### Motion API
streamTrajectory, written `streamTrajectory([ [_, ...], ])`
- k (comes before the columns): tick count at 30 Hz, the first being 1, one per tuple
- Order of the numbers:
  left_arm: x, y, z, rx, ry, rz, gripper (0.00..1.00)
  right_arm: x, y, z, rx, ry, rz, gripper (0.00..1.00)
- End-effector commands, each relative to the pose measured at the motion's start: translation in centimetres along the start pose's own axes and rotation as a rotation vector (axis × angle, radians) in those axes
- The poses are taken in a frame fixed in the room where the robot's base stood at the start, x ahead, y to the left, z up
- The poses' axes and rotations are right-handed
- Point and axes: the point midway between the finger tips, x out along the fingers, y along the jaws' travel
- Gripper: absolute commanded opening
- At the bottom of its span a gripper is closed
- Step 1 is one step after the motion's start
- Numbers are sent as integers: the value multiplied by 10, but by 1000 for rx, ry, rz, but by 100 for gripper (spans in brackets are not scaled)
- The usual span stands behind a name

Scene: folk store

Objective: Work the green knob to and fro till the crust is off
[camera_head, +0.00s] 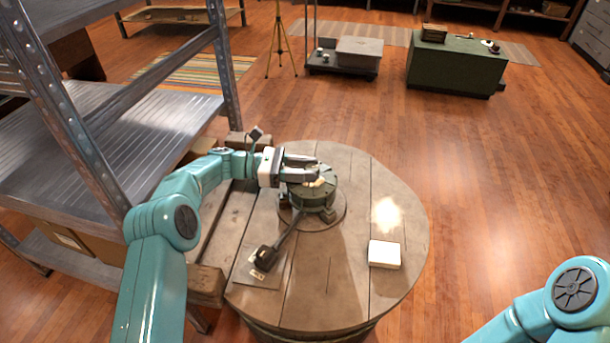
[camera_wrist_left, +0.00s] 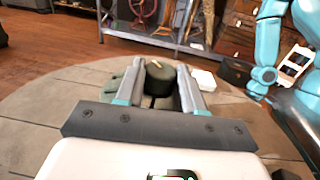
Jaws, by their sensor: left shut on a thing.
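The green knob (camera_wrist_left: 160,85) is a dark green, short cylinder with a small pale mark on top. In the wrist view it sits between the two fingers of my left gripper (camera_wrist_left: 158,88), which is shut on it. In the head view my left gripper (camera_head: 312,174) reaches in from the left over a dark green round fitting (camera_head: 316,200) on the barrel-like table. The fingers partly hide the knob there. A small tan patch shows by the fingertips; I cannot tell whether it is crust. My right arm shows at the lower right, its gripper out of frame.
A dark rod runs from the fitting to a black block (camera_head: 264,258) on a flat plate. A white block (camera_head: 384,254) lies at the right on the round table (camera_head: 345,300). A metal shelf (camera_head: 100,130) stands close at the left. The table's right side is mostly clear.

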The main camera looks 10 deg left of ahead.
Motion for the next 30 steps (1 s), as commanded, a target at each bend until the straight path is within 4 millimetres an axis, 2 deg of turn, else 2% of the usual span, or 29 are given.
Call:
streamTrajectory([
  [9,0,1,-2,0,-1,-71,7,11,4,0,0,0,0,43],
  [27,1,1,1,-2,-3,-90,7,12,4,0,0,0,0,43],
  [28,1,1,1,-1,-3,-90,44,12,4,0,0,0,0,43],
  [30,1,1,1,-1,-3,-90,63,12,4,0,0,0,0,43],
])
